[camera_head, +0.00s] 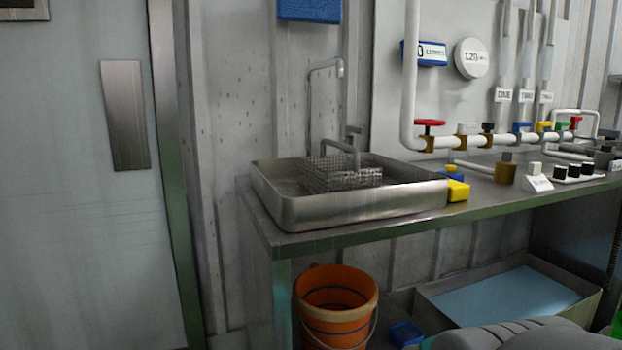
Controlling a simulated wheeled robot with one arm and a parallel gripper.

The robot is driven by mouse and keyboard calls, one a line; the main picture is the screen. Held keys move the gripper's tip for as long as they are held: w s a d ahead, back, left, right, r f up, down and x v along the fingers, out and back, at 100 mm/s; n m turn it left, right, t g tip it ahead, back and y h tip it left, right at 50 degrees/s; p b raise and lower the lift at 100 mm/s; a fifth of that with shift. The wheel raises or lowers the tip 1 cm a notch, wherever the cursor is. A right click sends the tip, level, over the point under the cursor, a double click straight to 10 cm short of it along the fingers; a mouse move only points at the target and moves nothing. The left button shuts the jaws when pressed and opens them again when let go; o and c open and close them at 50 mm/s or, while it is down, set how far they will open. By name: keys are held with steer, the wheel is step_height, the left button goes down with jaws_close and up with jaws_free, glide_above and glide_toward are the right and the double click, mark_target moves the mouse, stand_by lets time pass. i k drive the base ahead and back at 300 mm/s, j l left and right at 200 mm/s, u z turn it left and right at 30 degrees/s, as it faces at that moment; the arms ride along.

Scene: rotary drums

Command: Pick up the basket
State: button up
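A wire mesh basket (342,177) sits inside the shallow steel sink (350,208) on the workbench. It is grey with open mesh walls and looks upright. A handle-like bar and the tap stand close to it, and I cannot tell which parts belong to the basket. The sink's front wall hides its lowest part. My gripper is not in view, and nothing is seen touching the basket.
White pipes with coloured valves (430,128) run along the wall right of the sink. An orange bucket (336,310) and an open bin (590,308) stand below the bench (530,196). A door is at left.

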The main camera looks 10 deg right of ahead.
mark_target(323, 174)
steer(key=k+j, duration=0.1)
steer(key=j, duration=0.85)
steer(key=k+j+z, duration=0.1)
steer(key=j, duration=0.35)
steer(key=k+j, duration=0.1)
steer(key=j, duration=0.35)
steer(key=k+j, duration=0.1)
steer(key=j, duration=0.35)
steer(key=j+z, duration=0.05)
